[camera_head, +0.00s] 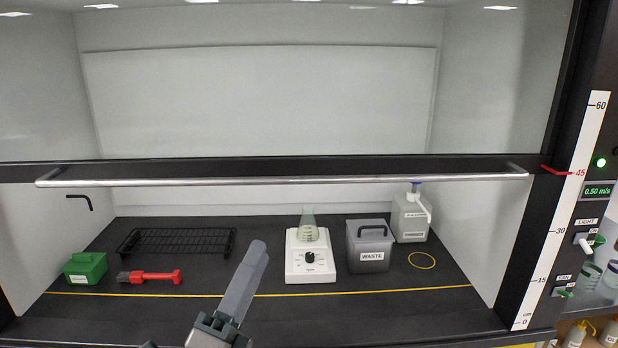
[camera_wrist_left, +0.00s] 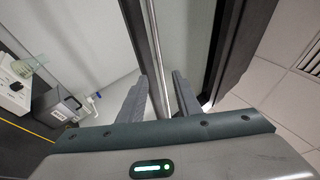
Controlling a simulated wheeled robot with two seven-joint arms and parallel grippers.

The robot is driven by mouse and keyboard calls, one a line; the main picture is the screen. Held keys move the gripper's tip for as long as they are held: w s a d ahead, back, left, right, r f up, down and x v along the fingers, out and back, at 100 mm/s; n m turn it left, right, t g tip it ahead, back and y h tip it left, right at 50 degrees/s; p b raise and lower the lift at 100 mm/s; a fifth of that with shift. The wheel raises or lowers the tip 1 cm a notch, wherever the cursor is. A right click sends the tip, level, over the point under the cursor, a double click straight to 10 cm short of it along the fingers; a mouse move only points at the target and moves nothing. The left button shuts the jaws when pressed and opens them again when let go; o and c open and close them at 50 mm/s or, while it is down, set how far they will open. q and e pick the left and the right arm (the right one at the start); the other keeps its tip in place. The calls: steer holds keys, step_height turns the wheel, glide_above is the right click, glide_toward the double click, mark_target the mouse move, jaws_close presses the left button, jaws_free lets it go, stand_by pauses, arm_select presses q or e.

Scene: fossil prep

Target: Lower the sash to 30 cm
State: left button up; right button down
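The sash's dark lower frame (camera_head: 330,167) spans the hood opening, with a silver handle bar (camera_head: 290,181) along it. The red pointer (camera_head: 555,171) stands at 45 on the white cm scale (camera_head: 562,190). My left gripper (camera_head: 257,252) shows below the bar in the head view, its fingers overlapping in that view. In the left wrist view its fingers (camera_wrist_left: 159,88) are apart, and the handle bar (camera_wrist_left: 154,45) runs through the gap between them in the picture. I see no contact, and the depth between bar and fingers is unclear. My right gripper is not in view.
On the hood floor are a green box (camera_head: 85,267), red tool (camera_head: 150,276), black rack (camera_head: 178,242), stirrer (camera_head: 310,262) with flask (camera_head: 308,228), waste bin (camera_head: 367,251), white bottle (camera_head: 410,218) and yellow ring (camera_head: 422,260). Light and fan switches (camera_head: 583,240) sit right of the scale.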

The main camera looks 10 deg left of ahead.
mark_target(295, 181)
arm_select(q)
steer(key=shift+f, duration=0.1)
steer(key=shift+w, duration=0.1)
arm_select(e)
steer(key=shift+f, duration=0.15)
